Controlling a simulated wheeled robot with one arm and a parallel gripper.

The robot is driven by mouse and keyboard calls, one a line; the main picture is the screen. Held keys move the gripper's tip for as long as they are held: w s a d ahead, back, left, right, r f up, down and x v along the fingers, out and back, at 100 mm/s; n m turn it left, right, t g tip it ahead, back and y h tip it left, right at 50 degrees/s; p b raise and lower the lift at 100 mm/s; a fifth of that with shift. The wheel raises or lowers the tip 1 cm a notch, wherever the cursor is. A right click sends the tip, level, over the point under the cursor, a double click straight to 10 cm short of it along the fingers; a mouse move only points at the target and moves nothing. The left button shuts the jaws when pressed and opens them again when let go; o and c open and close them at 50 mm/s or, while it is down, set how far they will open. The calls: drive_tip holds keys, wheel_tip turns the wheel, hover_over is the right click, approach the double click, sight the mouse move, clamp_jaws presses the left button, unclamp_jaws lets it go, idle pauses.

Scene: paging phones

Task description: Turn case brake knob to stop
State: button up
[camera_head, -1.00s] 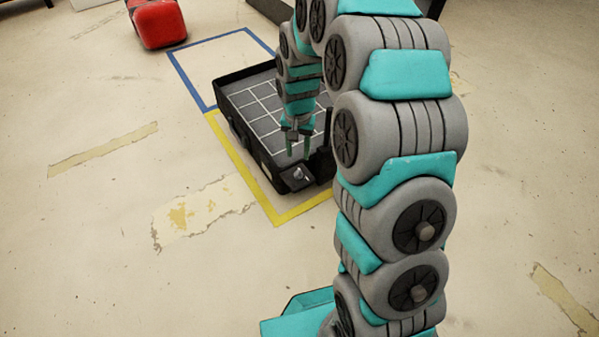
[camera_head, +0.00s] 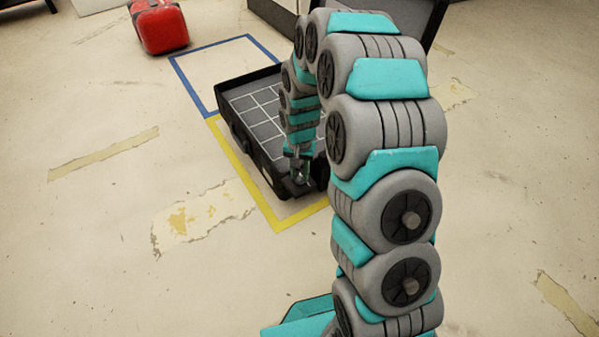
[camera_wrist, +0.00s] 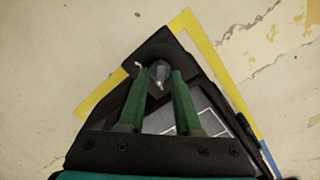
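The case (camera_head: 243,136) is a black open tray with a white grid inside, lying on the floor. The grey brake knob (camera_wrist: 158,74) sits on the black corner block of the case in the wrist view, with a small pale mark on the block to its left. My gripper (camera_wrist: 158,78) points down at this corner, its two green fingers apart on either side of the knob. I cannot tell whether either finger touches it. In the head view my gripper (camera_head: 300,172) is low over the near corner and largely hides the knob.
Yellow tape (camera_head: 302,215) and blue tape (camera_head: 190,82) outline the floor around the case. A red case (camera_head: 160,27) stands at the back left. A dark panel rises at the back right, behind my arm. The floor to the left is clear.

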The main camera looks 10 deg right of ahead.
clamp_jaws()
drive_tip(key=shift+m, duration=0.4)
drive_tip(key=m+p, duration=0.1)
drive_tip(key=m, duration=0.1)
drive_tip(key=shift+s+r+m, duration=0.1)
drive_tip(key=shift+m, duration=0.3)
drive_tip(key=m+p, duration=0.2)
drive_tip(key=m, duration=0.1)
drive_tip(key=shift+m, duration=0.3)
drive_tip(key=m+p, duration=0.3)
drive_tip(key=m, duration=0.2)
drive_tip(key=shift+r, duration=0.1)
drive_tip(key=m+p, duration=0.3)
drive_tip(key=m, duration=0.1)
drive_tip(key=shift+m+p, duration=0.5)
drive_tip(key=shift+m, duration=0.4)
drive_tip(key=shift+f, duration=0.2)
